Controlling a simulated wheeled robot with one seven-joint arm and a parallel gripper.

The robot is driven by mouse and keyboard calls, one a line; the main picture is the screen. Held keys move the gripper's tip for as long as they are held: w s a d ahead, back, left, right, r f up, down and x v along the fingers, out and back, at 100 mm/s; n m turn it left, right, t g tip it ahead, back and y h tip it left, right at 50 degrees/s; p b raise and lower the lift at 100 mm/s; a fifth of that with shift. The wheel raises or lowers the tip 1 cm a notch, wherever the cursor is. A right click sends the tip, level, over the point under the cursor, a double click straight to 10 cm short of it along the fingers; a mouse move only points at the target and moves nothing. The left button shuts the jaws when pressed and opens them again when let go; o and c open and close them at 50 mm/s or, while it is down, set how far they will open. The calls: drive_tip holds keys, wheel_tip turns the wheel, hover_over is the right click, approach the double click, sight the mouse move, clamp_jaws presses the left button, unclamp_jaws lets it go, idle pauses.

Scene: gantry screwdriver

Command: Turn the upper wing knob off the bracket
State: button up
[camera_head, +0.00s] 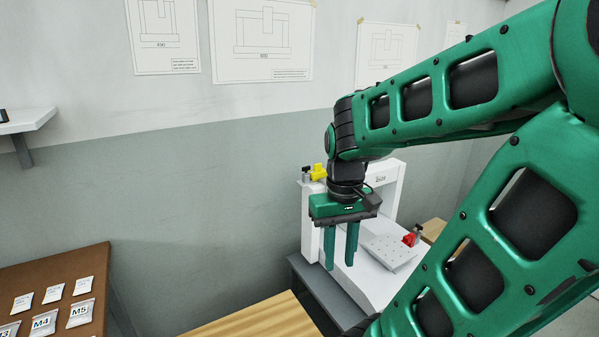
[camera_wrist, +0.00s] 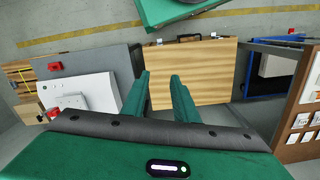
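A white gantry bracket (camera_head: 393,190) stands by the wall, partly hidden behind my arm. A yellow wing knob (camera_head: 318,172) sits at its upper left, beside a small dark part. A red knob (camera_head: 409,240) sits lower, at the right of the white plate. My gripper (camera_head: 340,266) hangs in front of the bracket with its two green fingers pointing down, apart and empty. It is below and right of the yellow knob and not touching it. In the wrist view my gripper (camera_wrist: 160,75) shows a clear gap between the fingers; I cannot make out the yellow knob there.
A white plate with holes (camera_head: 388,252) lies on the white base, on a grey stand (camera_head: 318,288). A wooden tabletop (camera_head: 250,322) is in front, also seen in the wrist view (camera_wrist: 190,72). A brown board with labelled packets (camera_head: 62,275) is at left.

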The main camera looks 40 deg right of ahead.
drive_tip(key=w+d+f+n+g+h, duration=0.3)
drive_tip(key=w+d+n+h, duration=0.15)
drive_tip(key=w+d, duration=0.9)
drive_tip(key=w+d+f+n+g+h, duration=0.25)
drive_tip(key=w+d+n, duration=0.25)
drive_tip(key=w+d, duration=0.85)
drive_tip(key=n+t+h, duration=0.2)
drive_tip(key=n+h, duration=0.9)
drive_tip(key=n, duration=0.1)
approach(308, 169)
drive_tip(key=x, duration=0.5)
drive_tip(key=w+x, duration=0.1)
drive_tip(key=x, duration=0.1)
drive_tip(key=shift+s+d+r, duration=0.1)
drive_tip(key=shift+d+r, duration=0.2)
drive_tip(key=shift+r, duration=0.1)
